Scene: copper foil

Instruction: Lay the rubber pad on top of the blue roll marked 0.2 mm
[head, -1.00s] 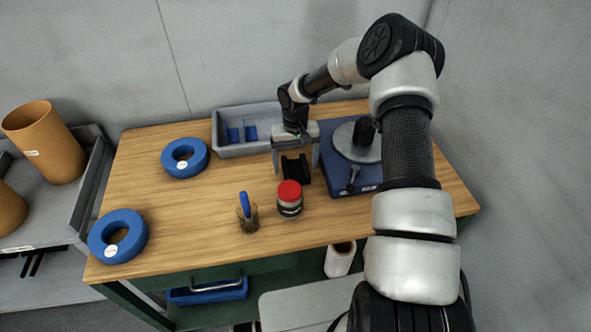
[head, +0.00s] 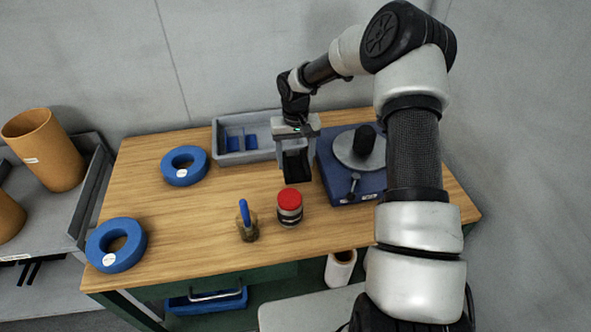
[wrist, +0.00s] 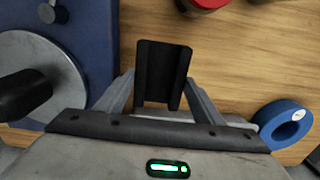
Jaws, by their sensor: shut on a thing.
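My gripper (head: 296,160) is shut on the black rubber pad (head: 298,168), which hangs between its fingers over the table, left of the blue machine. In the wrist view the pad (wrist: 160,72) sits between the two grey fingers. One blue roll (head: 171,173) lies flat at the back left of the table, left of the grey tray. Another blue roll (head: 103,245) lies at the front left corner. Each has a white label, too small to read in the head view. One blue roll (wrist: 270,122) shows at the right of the wrist view.
The wooden table (head: 215,195) is clear between the rolls and my gripper. A red-topped jar (head: 289,207) and a small pot with a blue handle (head: 246,222) stand in front. A grey tray (head: 265,155) is behind; the blue machine (head: 340,190) is to the right.

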